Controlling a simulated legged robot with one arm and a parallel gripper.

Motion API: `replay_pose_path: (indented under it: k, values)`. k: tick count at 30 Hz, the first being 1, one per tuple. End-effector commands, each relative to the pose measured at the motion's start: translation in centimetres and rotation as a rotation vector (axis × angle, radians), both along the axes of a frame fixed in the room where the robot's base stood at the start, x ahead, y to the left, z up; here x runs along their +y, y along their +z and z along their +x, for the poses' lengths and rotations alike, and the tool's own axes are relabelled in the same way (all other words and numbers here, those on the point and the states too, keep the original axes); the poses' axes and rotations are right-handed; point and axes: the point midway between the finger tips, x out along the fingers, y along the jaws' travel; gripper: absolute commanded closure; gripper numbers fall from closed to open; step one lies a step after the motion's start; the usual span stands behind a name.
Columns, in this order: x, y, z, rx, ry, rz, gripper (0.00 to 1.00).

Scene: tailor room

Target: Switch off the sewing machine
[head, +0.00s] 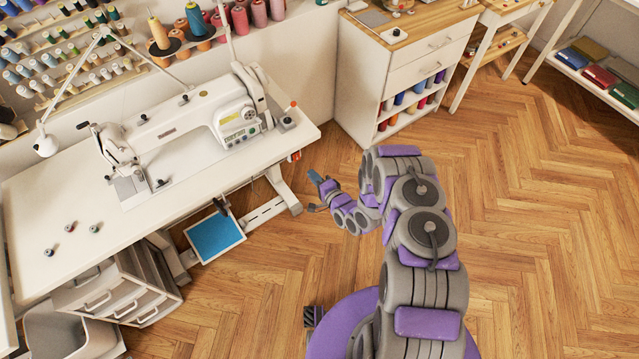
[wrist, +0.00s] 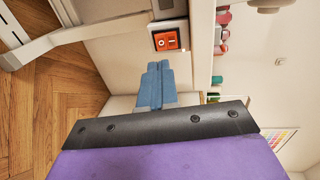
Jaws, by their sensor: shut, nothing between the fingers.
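The white sewing machine (head: 190,118) stands on a white table (head: 60,205) at the left of the head view. An orange-red rocker switch (wrist: 167,41) marked O and I sits in a pale housing under the tabletop in the wrist view. It shows small below the table's right edge in the head view (head: 294,156). My gripper (head: 315,176) is just right of and below that edge. In the wrist view, my gripper's blue fingers (wrist: 158,70) are together and empty, pointing toward the switch. They appear apart from it, but the exact gap is unclear.
The table's metal leg frame (head: 268,208) and a blue pedal plate (head: 215,236) are beneath the table. A white drawer unit (head: 375,75) stands behind my gripper. Wooden floor (head: 540,220) is clear to the right.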

Motion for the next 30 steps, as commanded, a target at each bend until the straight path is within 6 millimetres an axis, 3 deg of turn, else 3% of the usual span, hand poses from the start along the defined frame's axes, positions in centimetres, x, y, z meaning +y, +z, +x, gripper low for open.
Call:
replay_pose_path:
  k: [6,13,30]
  values:
    - [2.5,-0.7,3.4,-0.004,0.001,0.002,1.00]
    - [3.9,-1.2,5.8,-0.002,-0.001,0.000,1.00]
    - [3.8,-1.3,6.5,0.000,-0.003,0.000,1.00]
